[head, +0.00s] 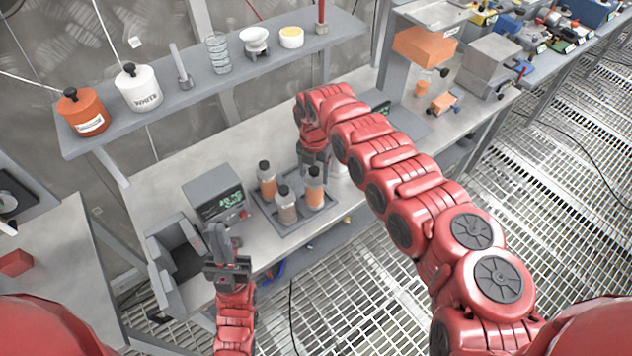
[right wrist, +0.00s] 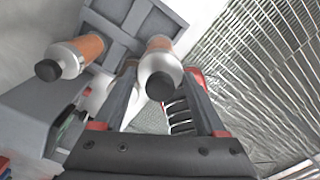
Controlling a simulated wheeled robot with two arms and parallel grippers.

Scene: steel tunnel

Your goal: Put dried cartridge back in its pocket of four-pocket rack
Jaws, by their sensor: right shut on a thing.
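The four-pocket rack (head: 285,234) is a grey tray on the bench, with three black-capped cartridges at it. A cartridge with an orange body (head: 267,183) is at the back left, and a greyish-brown one (head: 286,208) is at the front left. My right gripper (head: 314,166) is shut on the orange cartridge (head: 314,192) at the right, near its cap. In the right wrist view this cartridge (right wrist: 159,60) lies between the fingers, upright over the rack (right wrist: 128,38). I cannot tell whether its base is fully seated. My left gripper (head: 225,240) is apart from the rack, its jaw state unclear.
A grey box with a green display (head: 215,197) stands left of the rack. A shelf (head: 205,90) behind holds an orange jar (head: 82,112), a white jar (head: 138,88) and small ware. An orange block (head: 425,46) is at the right. Grated floor lies in front.

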